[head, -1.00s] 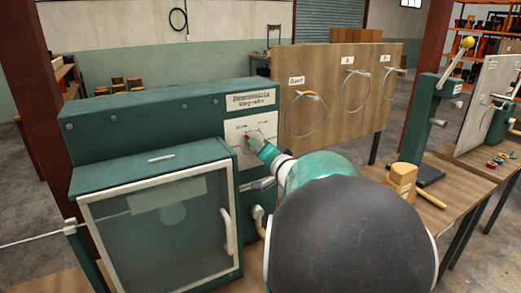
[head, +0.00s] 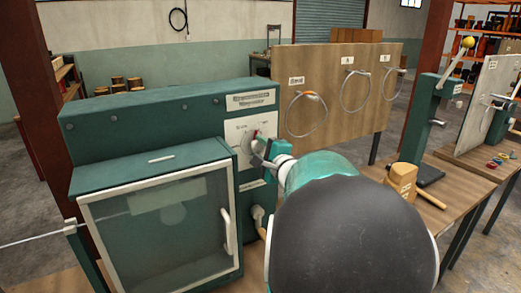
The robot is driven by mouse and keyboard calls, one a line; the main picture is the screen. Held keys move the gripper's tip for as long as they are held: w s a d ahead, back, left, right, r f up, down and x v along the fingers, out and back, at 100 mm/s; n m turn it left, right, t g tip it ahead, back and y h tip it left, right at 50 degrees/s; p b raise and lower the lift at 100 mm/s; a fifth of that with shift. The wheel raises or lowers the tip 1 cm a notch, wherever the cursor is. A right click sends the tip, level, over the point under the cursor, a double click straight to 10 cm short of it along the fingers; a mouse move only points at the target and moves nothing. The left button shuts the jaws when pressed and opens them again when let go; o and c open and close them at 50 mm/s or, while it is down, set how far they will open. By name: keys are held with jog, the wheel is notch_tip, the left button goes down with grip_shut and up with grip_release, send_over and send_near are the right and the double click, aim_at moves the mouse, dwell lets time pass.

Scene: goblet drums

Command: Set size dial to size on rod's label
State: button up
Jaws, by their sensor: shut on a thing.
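The green machine (head: 150,125) carries a white dial plate (head: 236,128) on its front, at the right. The size dial (head: 246,142) is on this plate, with a small red mark (head: 255,134) at its upper right. My gripper (head: 258,150) is at the dial, shut on it; its fingers and my arm hide part of the dial. The scale markings are too small to read. A thin pale rod (head: 35,239) enters from the left edge, at the machine's lower left. No readable label shows on it.
A glazed door (head: 160,225) with a white handle (head: 228,228) is below and left of the dial. A wooden board (head: 330,95) with hanging wire rings stands behind. A mallet (head: 403,180) lies on the bench at right.

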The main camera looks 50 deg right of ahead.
jog(key=shift+m, duration=1.6)
jog(key=o, duration=1)
jog(key=shift+s, duration=0.1)
jog(key=v, duration=1.3)
jog(key=shift+s, duration=0.3)
